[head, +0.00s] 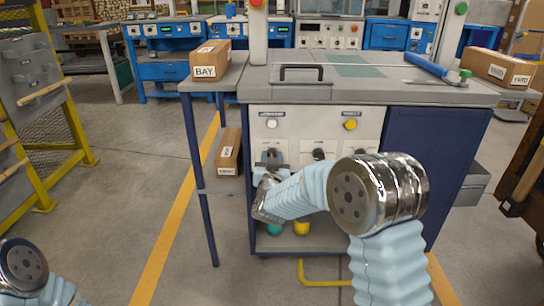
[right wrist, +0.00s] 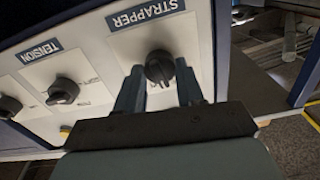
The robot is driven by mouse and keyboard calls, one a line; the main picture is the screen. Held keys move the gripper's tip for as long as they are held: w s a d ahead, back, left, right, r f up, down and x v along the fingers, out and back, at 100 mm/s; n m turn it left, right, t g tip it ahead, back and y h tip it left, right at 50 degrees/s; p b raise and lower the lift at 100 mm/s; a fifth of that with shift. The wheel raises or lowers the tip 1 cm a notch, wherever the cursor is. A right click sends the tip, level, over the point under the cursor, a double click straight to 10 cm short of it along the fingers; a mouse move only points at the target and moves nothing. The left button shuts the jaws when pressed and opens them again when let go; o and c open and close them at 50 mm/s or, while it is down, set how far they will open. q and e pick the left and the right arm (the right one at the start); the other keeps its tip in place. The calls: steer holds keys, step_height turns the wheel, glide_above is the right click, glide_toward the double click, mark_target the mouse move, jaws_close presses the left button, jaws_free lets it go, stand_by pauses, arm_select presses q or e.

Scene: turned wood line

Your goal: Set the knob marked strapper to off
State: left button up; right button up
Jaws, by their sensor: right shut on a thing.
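The panel label STRAPPER (right wrist: 145,18) stands above a dark round knob (right wrist: 158,68) in the right wrist view. My right gripper (right wrist: 160,70) has one finger on each side of this knob and is shut on it. The marks around the knob are mostly hidden or too small to read, so its setting cannot be told. In the head view my right gripper (head: 270,160) is at the left end of the white control panel (head: 318,122), and it largely hides the knob there. Only a link of my left arm shows at the bottom left; its gripper is out of view.
A TENSION knob (right wrist: 63,91) and another dark knob (right wrist: 9,106) sit beside it on the panel. The workbench top (head: 420,92) overhangs the panel. A side shelf (head: 212,80) carries a BAY box (head: 210,62). A yellow rack (head: 72,120) stands left; the floor between is clear.

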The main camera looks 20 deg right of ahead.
steer(key=shift+n+p, duration=0.9)
steer(key=shift+n, duration=1.3)
steer(key=shift+f, duration=0.1)
steer(key=o, duration=1)
steer(key=shift+o, duration=0.2)
steer(key=shift+s, duration=0.1)
steer(key=v, duration=1.3)
steer(key=shift+s+a, duration=0.15)
steer(key=shift+s, duration=0.15)
